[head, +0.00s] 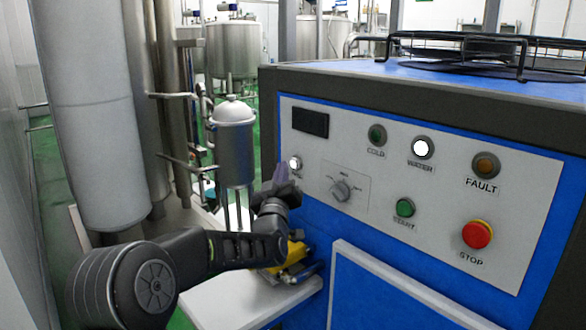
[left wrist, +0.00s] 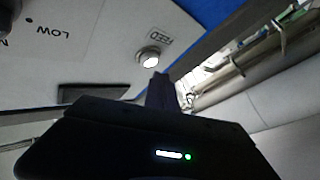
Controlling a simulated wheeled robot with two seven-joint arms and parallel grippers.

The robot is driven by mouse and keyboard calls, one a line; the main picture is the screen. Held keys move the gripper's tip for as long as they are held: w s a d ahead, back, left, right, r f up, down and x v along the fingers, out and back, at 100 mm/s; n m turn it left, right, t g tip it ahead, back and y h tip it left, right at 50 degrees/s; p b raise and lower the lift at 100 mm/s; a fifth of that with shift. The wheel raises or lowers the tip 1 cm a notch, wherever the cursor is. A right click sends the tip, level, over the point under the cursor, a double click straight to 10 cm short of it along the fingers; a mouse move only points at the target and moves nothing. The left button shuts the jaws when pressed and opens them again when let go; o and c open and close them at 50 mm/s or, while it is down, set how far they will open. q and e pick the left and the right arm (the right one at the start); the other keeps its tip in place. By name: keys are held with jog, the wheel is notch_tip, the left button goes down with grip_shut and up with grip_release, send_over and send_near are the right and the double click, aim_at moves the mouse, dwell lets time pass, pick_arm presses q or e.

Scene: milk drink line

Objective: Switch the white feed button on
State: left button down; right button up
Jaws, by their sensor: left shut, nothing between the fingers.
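The white feed button (head: 295,163) sits at the left edge of the grey control panel (head: 330,225), below a dark display. In the left wrist view the button (left wrist: 148,57) shows as a pale round cap in a metal ring beside the label FEED. My left gripper (head: 283,172) is shut and empty, its tips close to the button on the left and slightly below it in the head view. In the left wrist view the fingers (left wrist: 160,82) point up towards the button, with a small gap in the picture. Whether they touch it I cannot tell. My right gripper is not in view.
The panel also holds a selector knob (head: 341,191), a lit white WATER lamp (head: 421,147), a green START button (head: 404,208) and a red STOP button (head: 477,234). A white shelf (head: 240,300) with a yellow item (head: 290,257) lies below my arm. A steel canister (head: 234,150) stands behind.

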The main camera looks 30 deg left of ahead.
pick_arm(q)
jog(key=shift+s+a, duration=0.1)
jog(key=shift+s, duration=0.1)
jog(key=s+b, duration=0.1)
jog(key=s, duration=0.1)
jog(key=s+a+b, duration=0.1)
jog(key=b, duration=0.1)
jog(key=s+b, duration=0.1)
jog(key=s, duration=0.1)
jog(key=shift+s+a, duration=0.3)
jog(key=shift+s, duration=0.05)
dwell(1.0)
dwell(0.4)
